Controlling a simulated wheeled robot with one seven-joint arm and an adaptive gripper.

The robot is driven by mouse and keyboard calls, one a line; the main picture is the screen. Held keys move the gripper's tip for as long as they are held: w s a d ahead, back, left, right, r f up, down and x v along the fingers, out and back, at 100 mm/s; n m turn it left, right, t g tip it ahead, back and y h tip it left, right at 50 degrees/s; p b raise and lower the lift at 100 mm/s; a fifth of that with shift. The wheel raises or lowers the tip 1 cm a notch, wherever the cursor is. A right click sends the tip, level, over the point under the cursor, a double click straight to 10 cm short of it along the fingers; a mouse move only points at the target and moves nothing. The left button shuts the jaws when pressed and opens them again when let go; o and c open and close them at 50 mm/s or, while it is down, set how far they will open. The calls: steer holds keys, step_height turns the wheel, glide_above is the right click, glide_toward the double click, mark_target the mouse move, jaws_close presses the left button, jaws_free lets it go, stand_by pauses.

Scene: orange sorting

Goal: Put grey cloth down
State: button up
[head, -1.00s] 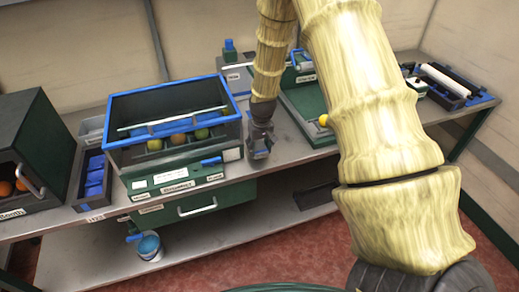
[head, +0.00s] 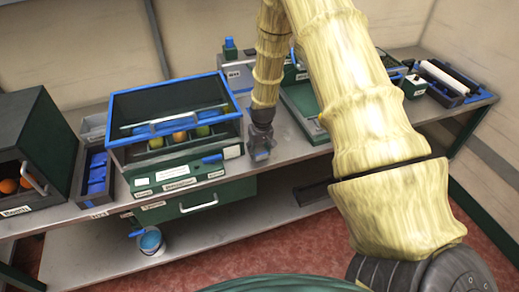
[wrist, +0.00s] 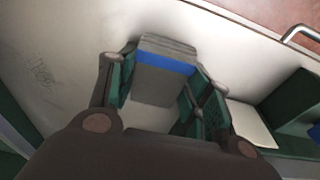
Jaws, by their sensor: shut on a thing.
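My gripper (wrist: 163,88) is shut on the grey cloth (wrist: 158,92), a folded grey block with a blue band, held between its two green-padded fingers in the wrist view. In the head view my gripper (head: 261,146) points down at the bench, just right of the green machine with the blue-rimmed top. The cloth (head: 261,155) shows there only as a small grey-blue patch at the fingertips. In the wrist view a pale bench surface lies behind the cloth. I cannot tell whether the cloth touches it.
The blue-rimmed machine (head: 178,183) holds several fruits and stands close left of my gripper. A green tray (head: 303,102) lies to the right, partly behind my arm. A blue-lined bin (head: 96,175) and a dark box with oranges (head: 38,150) stand at left. A bucket (head: 150,242) sits below.

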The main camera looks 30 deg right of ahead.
steer(key=shift+s+f, duration=0.15)
steer(key=shift+f, duration=0.25)
steer(key=o, duration=0.9)
steer(key=shift+a, duration=0.1)
steer(key=shift+f, duration=0.2)
steer(key=shift+r, duration=0.1)
